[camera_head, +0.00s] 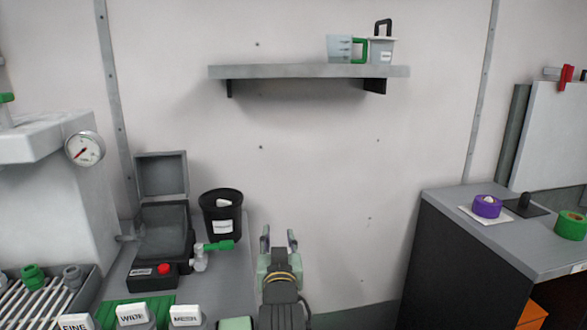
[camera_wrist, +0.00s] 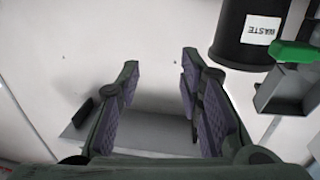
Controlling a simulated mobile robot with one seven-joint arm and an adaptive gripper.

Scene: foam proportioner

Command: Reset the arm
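My gripper (camera_head: 279,238) is at the lower middle of the head view, pointing up and away in front of the pale wall. Its two fingers stand apart with nothing between them. In the wrist view the open fingers (camera_wrist: 160,75) show purple ridged pads, with bare wall and part of a grey surface behind them. To its left in the head view are a black bin (camera_head: 222,228) and a valve with a green handle (camera_head: 218,245). No contact with either is visible.
A wall shelf (camera_head: 230,72) holds a clear jug (camera_head: 340,49) and a lidded container (camera_head: 382,52). A dark cabinet (camera_head: 440,245) at right carries purple tape (camera_head: 487,207) and green tape (camera_head: 570,225). A red-button box (camera_head: 150,277) and labelled blocks (camera_head: 132,314) stand lower left.

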